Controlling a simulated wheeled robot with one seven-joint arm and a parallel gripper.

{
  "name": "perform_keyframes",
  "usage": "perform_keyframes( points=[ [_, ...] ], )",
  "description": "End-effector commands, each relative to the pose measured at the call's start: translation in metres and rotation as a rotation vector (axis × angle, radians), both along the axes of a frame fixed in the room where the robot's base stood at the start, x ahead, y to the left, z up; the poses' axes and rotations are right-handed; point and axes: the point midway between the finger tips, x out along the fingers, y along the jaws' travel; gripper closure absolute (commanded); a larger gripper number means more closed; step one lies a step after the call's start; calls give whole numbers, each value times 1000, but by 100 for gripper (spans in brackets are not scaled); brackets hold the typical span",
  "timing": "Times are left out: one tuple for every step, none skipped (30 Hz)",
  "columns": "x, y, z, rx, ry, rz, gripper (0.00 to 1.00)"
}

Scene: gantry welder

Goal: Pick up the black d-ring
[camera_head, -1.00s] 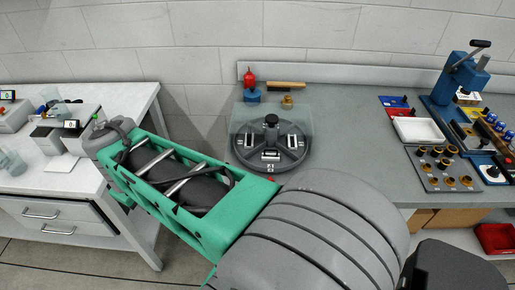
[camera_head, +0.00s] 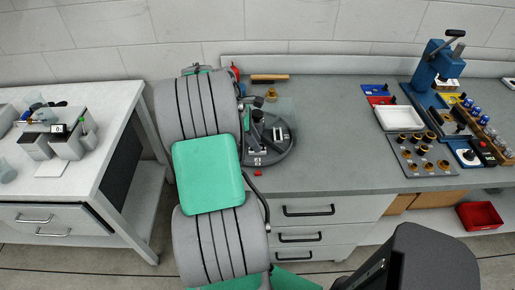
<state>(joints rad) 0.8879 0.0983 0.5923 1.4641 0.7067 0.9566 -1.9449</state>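I cannot make out a black d-ring for certain. A round dark grey turntable (camera_head: 283,152) with a black central post (camera_head: 257,115) and small white-and-black fixtures (camera_head: 278,133) stands on the grey bench. My arm covers its left side. Dark parts that look like my gripper (camera_head: 247,104) show at the arm's right edge, beside the post and over the turntable's back left. The fingertips are mostly hidden, so I cannot see whether they are open or hold anything.
A brush (camera_head: 269,77), a brass piece (camera_head: 271,95) and a red bottle (camera_head: 236,72) stand behind the turntable. On the right are a white tray (camera_head: 400,118), a plate of brass rings (camera_head: 424,158) and a blue press (camera_head: 436,65). Bench between is clear.

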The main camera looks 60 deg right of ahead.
Motion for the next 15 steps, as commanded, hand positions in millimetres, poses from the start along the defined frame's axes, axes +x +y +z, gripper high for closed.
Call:
perform_keyframes(
  points=[
    [-2,-1,-4,0,0,0,69],
    [-2,-1,-6,0,-1,0,69],
    [-2,-1,-6,-1,-2,2,69],
    [-2,-1,-6,-2,-2,2,69],
    [-2,-1,-6,-2,-2,2,69],
    [-2,-1,-6,-2,-2,2,69],
    [-1,-1,-6,-2,-2,2,69],
    [-2,-1,-6,-2,-2,2,69],
    [-2,-1,-6,-2,-2,2,72],
    [-1,-1,-6,-2,-2,2,75],
    [-1,-1,-6,-2,-2,2,77],
    [-1,-1,-6,-2,-2,2,81],
    [-1,-1,-6,-2,-2,2,83],
    [-1,-1,-6,-2,-2,2,85],
    [-1,-1,-6,-2,-2,2,89]
  ],
)
